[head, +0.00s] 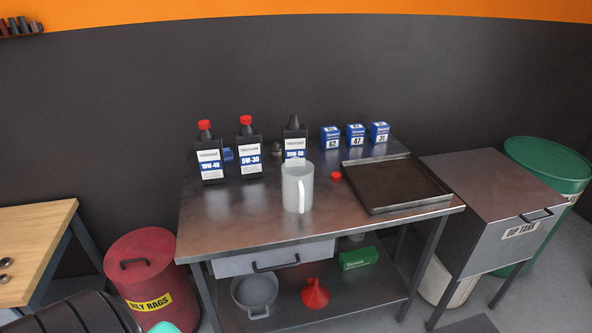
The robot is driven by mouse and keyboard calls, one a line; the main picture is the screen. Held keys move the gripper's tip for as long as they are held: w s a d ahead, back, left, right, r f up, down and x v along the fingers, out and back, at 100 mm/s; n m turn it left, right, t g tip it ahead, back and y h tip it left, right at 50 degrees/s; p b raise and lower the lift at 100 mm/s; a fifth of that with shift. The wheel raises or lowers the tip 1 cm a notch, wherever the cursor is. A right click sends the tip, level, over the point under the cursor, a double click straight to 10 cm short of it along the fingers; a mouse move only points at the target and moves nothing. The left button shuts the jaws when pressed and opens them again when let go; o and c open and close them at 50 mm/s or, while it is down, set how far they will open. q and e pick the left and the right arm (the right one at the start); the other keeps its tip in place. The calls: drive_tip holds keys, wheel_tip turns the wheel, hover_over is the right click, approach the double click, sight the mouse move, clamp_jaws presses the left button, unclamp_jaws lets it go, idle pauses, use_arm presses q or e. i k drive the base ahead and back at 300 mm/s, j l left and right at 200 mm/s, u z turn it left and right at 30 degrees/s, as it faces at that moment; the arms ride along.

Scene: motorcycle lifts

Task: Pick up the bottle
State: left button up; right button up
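Three dark oil bottles stand upright along the back of the metal workbench (230,220). The left bottle (208,157) has a red cap and a label reading 10W-40. The middle bottle (247,152) has a red cap and reads 5W-30. The right bottle (292,128) has no red cap, and its lower part is partly hidden behind a white jug (297,187). A loose red cap (336,175) lies right of the jug. Neither of my grippers shows in the head view.
A dark tray (400,186) covers the bench's right side; small blue boxes (355,133) stand behind it. A dip tank (505,219) stands right, a red rag bin (143,262) left. A red funnel (315,294) sits on the lower shelf. The bench's front left is clear.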

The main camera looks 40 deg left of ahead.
sight(294, 136)
drive_tip(key=i+u, duration=0.1)
drive_tip(key=u, duration=0.35)
drive_tip(key=i+l+u, duration=0.1)
drive_tip(key=u, duration=0.4)
